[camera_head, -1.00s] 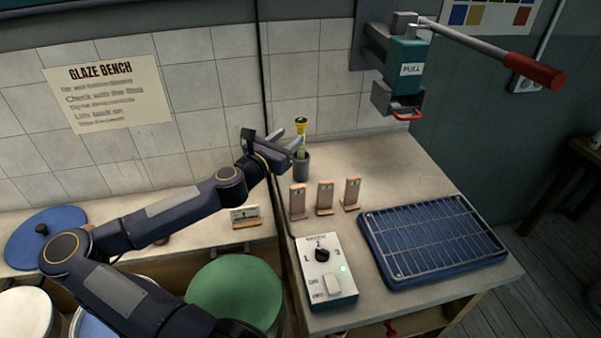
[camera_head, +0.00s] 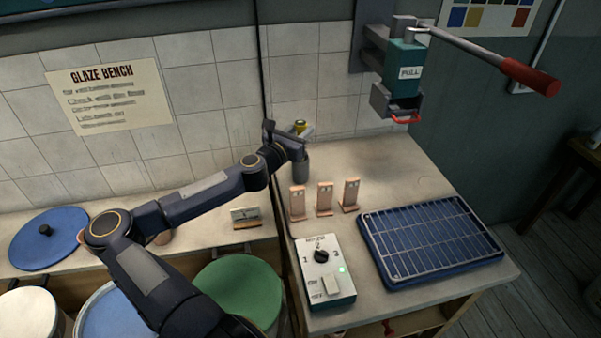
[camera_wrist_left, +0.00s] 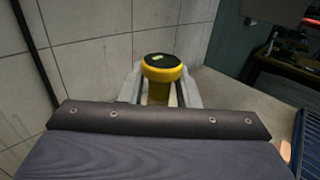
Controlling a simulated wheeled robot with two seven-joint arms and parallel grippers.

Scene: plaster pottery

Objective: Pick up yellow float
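The yellow float (camera_head: 300,126) stands upright in a small grey cup (camera_head: 302,168) near the back wall. In the left wrist view the float (camera_wrist_left: 162,68) has a round yellow head with a dark top and a yellow stem below. My left gripper (camera_head: 302,137) is at the float, above the cup. In the wrist view its pale fingers lie on either side of the stem, with narrow gaps that suggest it is open around the float. The stem's lower part is hidden by my gripper. My right gripper is not in view.
Three small wooden stands (camera_head: 324,198) are in front of the cup. A control box (camera_head: 325,272) with a dial and a blue rack tray (camera_head: 430,243) lie nearer. A wall-mounted lever press (camera_head: 405,70) hangs at back right. The bench centre is partly clear.

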